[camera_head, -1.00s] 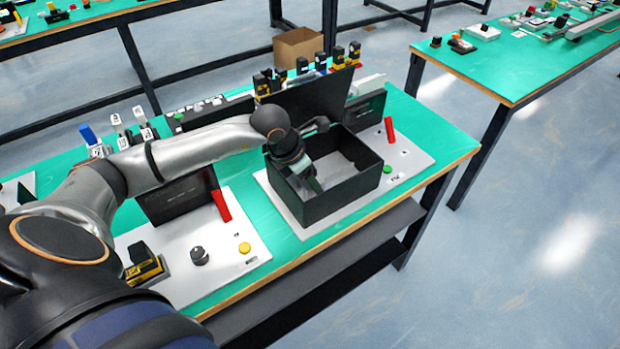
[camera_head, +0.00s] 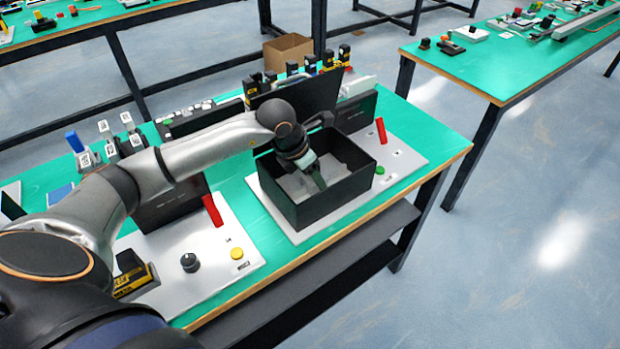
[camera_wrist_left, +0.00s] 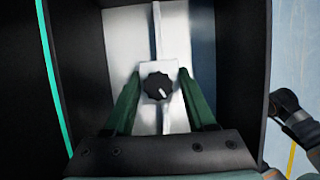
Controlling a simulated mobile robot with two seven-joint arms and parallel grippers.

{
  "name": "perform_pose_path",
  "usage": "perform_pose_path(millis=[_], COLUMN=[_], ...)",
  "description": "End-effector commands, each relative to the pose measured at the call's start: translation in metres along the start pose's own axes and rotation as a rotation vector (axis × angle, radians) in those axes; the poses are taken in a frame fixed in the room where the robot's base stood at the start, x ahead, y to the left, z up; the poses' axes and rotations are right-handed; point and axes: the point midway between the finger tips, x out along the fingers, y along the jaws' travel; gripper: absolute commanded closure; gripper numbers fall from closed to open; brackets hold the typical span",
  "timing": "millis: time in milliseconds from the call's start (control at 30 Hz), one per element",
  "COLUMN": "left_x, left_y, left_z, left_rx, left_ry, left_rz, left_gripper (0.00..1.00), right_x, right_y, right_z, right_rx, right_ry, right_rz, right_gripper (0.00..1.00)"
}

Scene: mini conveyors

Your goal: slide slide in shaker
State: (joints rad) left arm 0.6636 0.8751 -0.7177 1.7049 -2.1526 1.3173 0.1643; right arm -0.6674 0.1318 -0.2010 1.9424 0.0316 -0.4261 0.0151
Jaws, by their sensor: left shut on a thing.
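A black open-topped box (camera_head: 335,206), likely the shaker, stands on a light plate on the green table in the head view. My left gripper (camera_head: 319,184) reaches down into it from above. In the left wrist view the two green fingers (camera_wrist_left: 160,92) close from both sides on a white slide block (camera_wrist_left: 158,65) with a round black knob (camera_wrist_left: 158,88). The block sits on a thin rail (camera_wrist_left: 157,28) that runs lengthwise over the pale box floor. In the head view the arm and gripper largely hide the block. My right gripper is not seen.
A green button (camera_head: 380,170) and a red bar (camera_head: 381,130) are right of the box. A dark upright panel (camera_head: 302,98) stands behind it. Left are another red bar (camera_head: 212,210), a yellow button (camera_head: 237,253) and a black knob (camera_head: 190,262). The box walls closely surround the gripper.

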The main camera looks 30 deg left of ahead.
Motion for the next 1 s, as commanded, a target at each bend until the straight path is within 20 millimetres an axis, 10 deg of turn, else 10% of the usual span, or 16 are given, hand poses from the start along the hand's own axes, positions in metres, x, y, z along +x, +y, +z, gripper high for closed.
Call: perform_pose_path(millis=[67,100,333,667,1000], left_x=[0.000,0.000,0.000,-0.005,-0.058], left_y=[0.000,0.000,0.000,0.001,0.001], left_z=[0.000,0.000,0.000,0.000,0.001], left_rx=[-0.001,-0.001,0.000,0.000,0.002], left_ry=[-0.002,-0.002,-0.001,-0.002,-0.004], left_rz=[0.001,0.001,0.001,0.001,0.003], left_gripper=[1.00,0.41,0.15,0.14,0.14], right_x=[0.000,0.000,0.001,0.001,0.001], right_y=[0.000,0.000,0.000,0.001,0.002], right_z=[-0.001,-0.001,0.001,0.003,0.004], right_rx=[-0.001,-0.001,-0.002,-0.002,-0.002], right_ry=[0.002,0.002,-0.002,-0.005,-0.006], right_rz=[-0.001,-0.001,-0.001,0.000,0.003], right_gripper=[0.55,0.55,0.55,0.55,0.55])
